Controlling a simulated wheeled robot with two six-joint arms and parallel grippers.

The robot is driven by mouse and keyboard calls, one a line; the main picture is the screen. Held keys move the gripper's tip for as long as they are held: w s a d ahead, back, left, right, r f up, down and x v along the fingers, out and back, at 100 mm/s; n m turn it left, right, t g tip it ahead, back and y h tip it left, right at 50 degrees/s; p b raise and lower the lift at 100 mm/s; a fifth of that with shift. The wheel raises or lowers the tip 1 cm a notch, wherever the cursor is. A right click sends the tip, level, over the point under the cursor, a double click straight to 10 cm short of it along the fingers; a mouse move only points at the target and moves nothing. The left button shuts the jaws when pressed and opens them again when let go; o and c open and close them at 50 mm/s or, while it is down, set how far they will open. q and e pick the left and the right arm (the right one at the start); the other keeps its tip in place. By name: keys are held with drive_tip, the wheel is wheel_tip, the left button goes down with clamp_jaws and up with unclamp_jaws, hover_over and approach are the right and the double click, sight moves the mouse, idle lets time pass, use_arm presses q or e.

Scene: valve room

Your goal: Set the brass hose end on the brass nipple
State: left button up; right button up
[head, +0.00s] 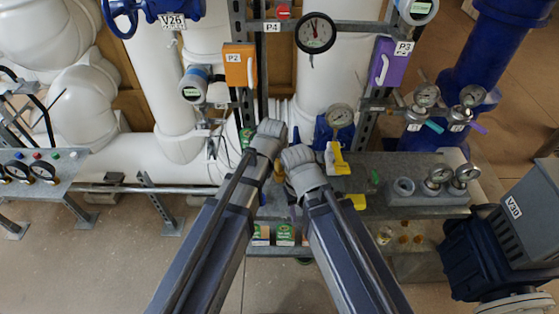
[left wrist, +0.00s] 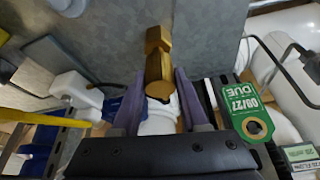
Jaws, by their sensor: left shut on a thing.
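In the left wrist view, the two fingers of my left gripper (left wrist: 160,82) are closed around a brass piece with a squared far end and a round near end, which I take for the brass hose end (left wrist: 158,62). It points away from my gripper, over a grey surface. In the head view my left wrist hides the fingers and the held piece. My right arm's wrist (head: 304,172) is close beside the left one, and its fingers are hidden. I cannot make out the brass nipple for certain in either view.
A grey bench (head: 370,212) lies under my arms, with a gauge block (head: 415,193) and a yellow-handled part (head: 336,158) to the right. A green tag (left wrist: 257,115) is right of my left fingers. White pipes (head: 180,140) and a round gauge (head: 316,33) stand behind.

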use_arm(q)
drive_tip(key=shift+f+b, duration=0.65)
idle(1.0)
drive_tip(key=shift+f+b, duration=0.3)
idle(0.4)
drive_tip(key=o, duration=1.2)
drive_tip(key=shift+r, duration=0.1)
drive_tip(key=p+v, duration=0.7)
drive_tip(key=shift+s+r, duration=0.15)
drive_tip(key=shift+r, duration=0.2)
